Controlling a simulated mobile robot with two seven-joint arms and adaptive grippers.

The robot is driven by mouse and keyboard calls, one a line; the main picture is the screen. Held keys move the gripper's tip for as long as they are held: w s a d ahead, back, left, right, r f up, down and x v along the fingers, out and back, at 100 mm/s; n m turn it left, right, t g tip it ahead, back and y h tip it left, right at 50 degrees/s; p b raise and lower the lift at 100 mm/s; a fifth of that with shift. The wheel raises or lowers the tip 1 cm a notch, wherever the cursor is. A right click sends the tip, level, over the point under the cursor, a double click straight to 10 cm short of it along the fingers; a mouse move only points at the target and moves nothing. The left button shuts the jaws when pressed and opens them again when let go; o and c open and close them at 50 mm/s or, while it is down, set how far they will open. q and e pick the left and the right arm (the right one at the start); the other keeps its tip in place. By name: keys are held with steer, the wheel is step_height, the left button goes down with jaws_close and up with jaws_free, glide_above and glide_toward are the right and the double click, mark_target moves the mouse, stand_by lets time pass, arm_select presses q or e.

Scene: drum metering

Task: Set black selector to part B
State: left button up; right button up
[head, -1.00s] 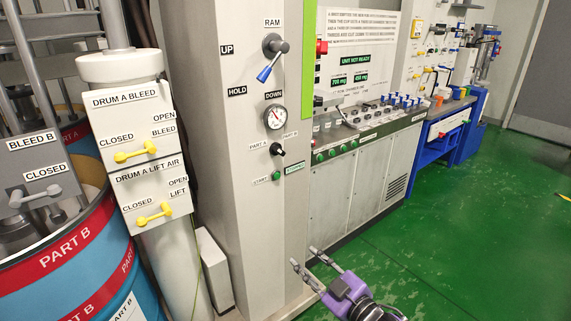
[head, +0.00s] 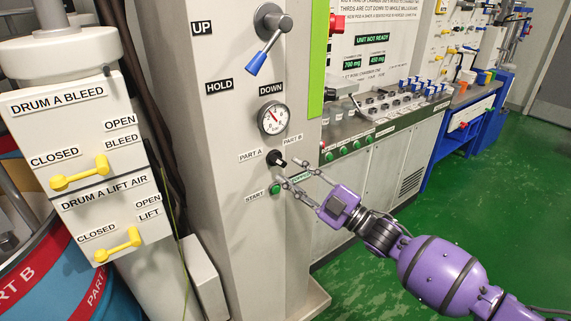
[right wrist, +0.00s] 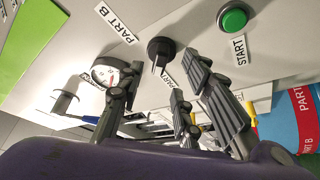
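The black selector (head: 275,158) is a small round knob on the grey column, between a PART A label (head: 251,154) on its left and a PART B label (head: 293,140) at its upper right. It also shows in the right wrist view (right wrist: 160,48), with its narrow grip sticking out. I cannot tell surely which label it points to. My right gripper (head: 291,173) is open and empty, just in front of the column, right of and below the selector. In the right wrist view its fingers (right wrist: 158,92) are spread, with the selector beyond the gap. My left gripper is not in view.
A green START button (head: 275,189) is just below the selector, close to the fingers. A pressure gauge (head: 272,119) and the blue-tipped RAM lever (head: 265,45) are above. Yellow drum valves (head: 80,174) are at left. A control console (head: 375,130) stands behind at right.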

mark_target(283, 164)
steer(key=x, duration=0.3)
steer(key=shift+w, duration=0.35)
steer(key=shift+a, duration=0.2)
jaws_close()
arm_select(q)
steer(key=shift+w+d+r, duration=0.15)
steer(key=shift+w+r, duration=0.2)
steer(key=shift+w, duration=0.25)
arm_select(e)
steer(key=shift+r, duration=0.1)
